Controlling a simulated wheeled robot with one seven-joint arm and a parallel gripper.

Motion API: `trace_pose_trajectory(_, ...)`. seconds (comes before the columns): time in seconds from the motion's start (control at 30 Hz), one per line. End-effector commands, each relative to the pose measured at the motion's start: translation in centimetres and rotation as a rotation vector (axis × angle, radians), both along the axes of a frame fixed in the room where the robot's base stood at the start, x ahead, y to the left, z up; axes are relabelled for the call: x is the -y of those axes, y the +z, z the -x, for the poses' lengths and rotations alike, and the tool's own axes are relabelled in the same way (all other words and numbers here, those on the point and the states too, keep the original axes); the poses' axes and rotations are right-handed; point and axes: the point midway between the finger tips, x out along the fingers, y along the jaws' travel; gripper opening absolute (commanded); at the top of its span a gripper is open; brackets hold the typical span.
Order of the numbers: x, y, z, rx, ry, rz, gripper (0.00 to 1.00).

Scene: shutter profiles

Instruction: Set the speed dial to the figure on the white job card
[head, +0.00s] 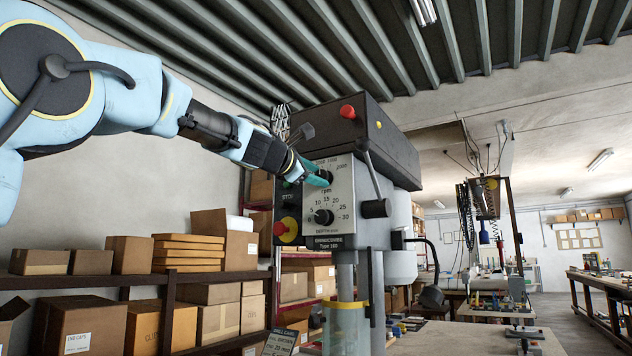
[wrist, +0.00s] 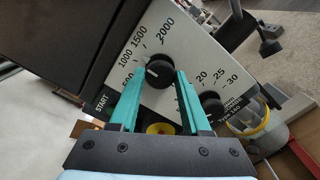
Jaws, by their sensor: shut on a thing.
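The speed dial (wrist: 159,64) is a black round knob on the drill's pale panel (head: 340,190), with printed figures 500, 1000, 1500 and 2000 around it. Its white pointer mark faces left in the wrist view, toward the low figures; I cannot tell the exact figure. My gripper (wrist: 160,74) has its teal fingers on either side of the knob and is shut on it. In the head view my gripper (head: 321,177) partly covers the speed dial (head: 327,177). I cannot make out a white job card in either view.
The depth dial (head: 323,216) sits below the speed dial. A red and yellow stop button (head: 287,229) is on the drill's side, a red knob (head: 347,112) above. A lever (head: 371,175) juts out at right. Boxes fill the shelves (head: 140,277) at left.

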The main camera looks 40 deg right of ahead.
Motion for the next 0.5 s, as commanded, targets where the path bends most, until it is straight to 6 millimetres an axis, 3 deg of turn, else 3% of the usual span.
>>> trace_pose_trajectory(0.5, 0.04, -0.34, 0.00, 0.474, -0.001, -0.125, 0.00)
